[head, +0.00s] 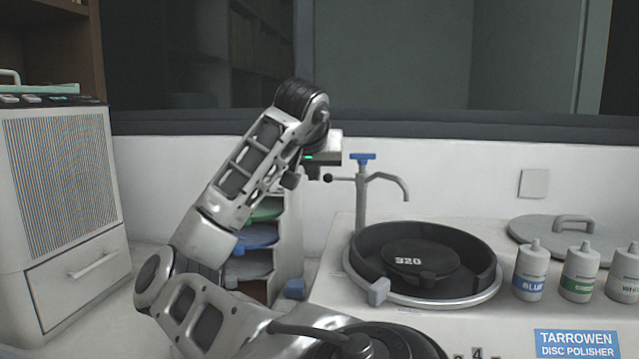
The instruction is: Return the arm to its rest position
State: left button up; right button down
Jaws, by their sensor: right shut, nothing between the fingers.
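My right arm rises from the bottom edge, bends at the left and reaches up to a dark wrist joint in the upper middle. My right gripper (314,170) is small in view, just below and right of that wrist, near a green light. It is shut with nothing in it. The wrist and forearm partly hide it. It appears in front of the white back wall, left of the tap (362,190); its distance from the tap is hard to judge. My left gripper is out of view.
The disc polisher (575,343) has a black bowl (470,287) with a disc marked 320. Several bottles (580,273) and a grey lid (535,230) stand at right. A rack of coloured discs (290,235) is behind my forearm. A grilled cabinet (65,190) stands at left.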

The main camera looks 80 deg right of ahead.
jog(key=v, duration=0.4)
jog(key=shift+w+a+r, duration=0.15)
jog(key=shift+w, duration=0.1)
